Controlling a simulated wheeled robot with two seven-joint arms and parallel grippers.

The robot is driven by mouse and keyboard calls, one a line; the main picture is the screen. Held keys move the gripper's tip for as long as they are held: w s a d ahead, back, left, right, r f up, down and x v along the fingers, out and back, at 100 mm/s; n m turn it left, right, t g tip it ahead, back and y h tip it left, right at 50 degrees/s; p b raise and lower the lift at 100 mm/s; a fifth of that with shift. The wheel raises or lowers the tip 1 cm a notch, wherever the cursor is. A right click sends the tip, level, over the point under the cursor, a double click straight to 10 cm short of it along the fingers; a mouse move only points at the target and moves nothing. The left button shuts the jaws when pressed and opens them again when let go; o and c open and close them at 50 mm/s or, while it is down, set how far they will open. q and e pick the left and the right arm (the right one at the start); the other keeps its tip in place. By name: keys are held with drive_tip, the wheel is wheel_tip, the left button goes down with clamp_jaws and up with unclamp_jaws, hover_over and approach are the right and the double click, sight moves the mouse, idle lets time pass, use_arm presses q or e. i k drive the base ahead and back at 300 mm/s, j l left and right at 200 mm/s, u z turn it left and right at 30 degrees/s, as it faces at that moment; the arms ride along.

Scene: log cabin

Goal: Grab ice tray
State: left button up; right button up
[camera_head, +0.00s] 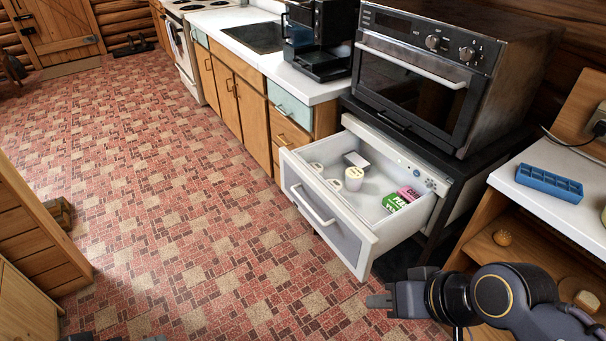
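The ice tray (549,184) is blue, with a grid of small cells, and lies flat on the white counter (580,217) at the right. My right gripper (372,301) is at the lower middle, in front of the open drawer and over the floor. It is well to the left of the tray and below it in the picture, not touching it. Its fingers are seen from the side, so I cannot tell whether they are open or shut. Only small dark parts show at the bottom left edge, perhaps of my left arm; its fingers cannot be made out.
An open white drawer (322,222) holds cups and small boxes, including a green box (394,203). A large oven (413,88) stands above it. The tiled floor (170,200) at left is clear.

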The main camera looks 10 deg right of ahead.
sight(570, 191)
drive_tip(key=z, duration=2.05)
drive_tip(key=i+l+u, duration=0.1)
drive_tip(key=i, duration=0.35)
drive_tip(key=i+l, duration=0.15)
drive_tip(key=i, duration=0.25)
drive_tip(key=i+l+u, duration=0.15)
drive_tip(key=i, duration=0.3)
drive_tip(key=i+l, duration=0.15)
drive_tip(key=i, duration=0.3)
drive_tip(key=u, duration=0.05)
